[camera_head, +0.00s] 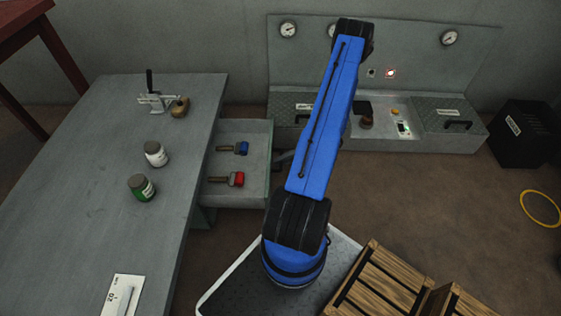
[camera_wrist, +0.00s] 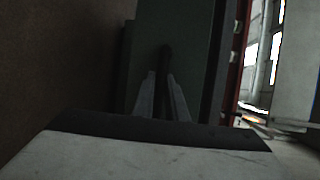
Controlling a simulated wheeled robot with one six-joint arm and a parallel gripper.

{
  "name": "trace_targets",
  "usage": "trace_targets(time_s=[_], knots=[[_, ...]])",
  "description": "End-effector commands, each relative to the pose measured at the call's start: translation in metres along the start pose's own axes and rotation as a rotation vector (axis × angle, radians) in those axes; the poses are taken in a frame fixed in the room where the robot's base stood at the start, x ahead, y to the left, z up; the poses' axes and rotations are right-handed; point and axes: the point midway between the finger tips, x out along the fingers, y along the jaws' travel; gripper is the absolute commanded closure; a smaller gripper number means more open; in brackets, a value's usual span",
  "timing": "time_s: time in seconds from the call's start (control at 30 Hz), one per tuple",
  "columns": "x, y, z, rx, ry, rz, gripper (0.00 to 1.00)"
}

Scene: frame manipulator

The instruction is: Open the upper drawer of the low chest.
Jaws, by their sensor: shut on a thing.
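The low chest (camera_head: 90,190) stands at the left in the head view, with a grey top. Its upper drawer (camera_head: 262,165) is out toward the right, showing its open inside. A blue-handled brush (camera_head: 238,148) and a red-handled brush (camera_head: 232,180) lie in it. My gripper (camera_head: 281,158) is at the drawer's front, mostly hidden behind my blue arm. In the wrist view my gripper's fingers (camera_wrist: 161,78) are shut on a dark bar handle (camera_wrist: 165,58), in front of a dark green-grey panel (camera_wrist: 190,55).
A white jar (camera_head: 156,154), a green jar (camera_head: 141,188) and a clamp (camera_head: 157,100) stand on the chest top. A console with gauges (camera_head: 400,75) stands along the back wall. Wooden crates (camera_head: 385,285) are at the lower right.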

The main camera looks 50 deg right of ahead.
Motion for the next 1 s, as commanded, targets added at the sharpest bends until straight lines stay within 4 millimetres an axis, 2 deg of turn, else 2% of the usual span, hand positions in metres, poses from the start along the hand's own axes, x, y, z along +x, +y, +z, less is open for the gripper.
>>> trace_targets(time_s=[0.03, 0.07, 0.47, 0.67, 1.0], knots=[[-0.001, 0.001, -0.001, 0.0, 0.003, 0.002, 0.85], [-0.001, 0.001, -0.001, -0.001, 0.003, 0.002, 0.8], [-0.005, 0.0, -0.001, -0.001, 0.002, 0.002, 0.8], [-0.034, 0.0, -0.001, -0.002, 0.004, 0.002, 0.8], [-0.102, 0.001, -0.001, -0.002, 0.004, 0.002, 0.8]])
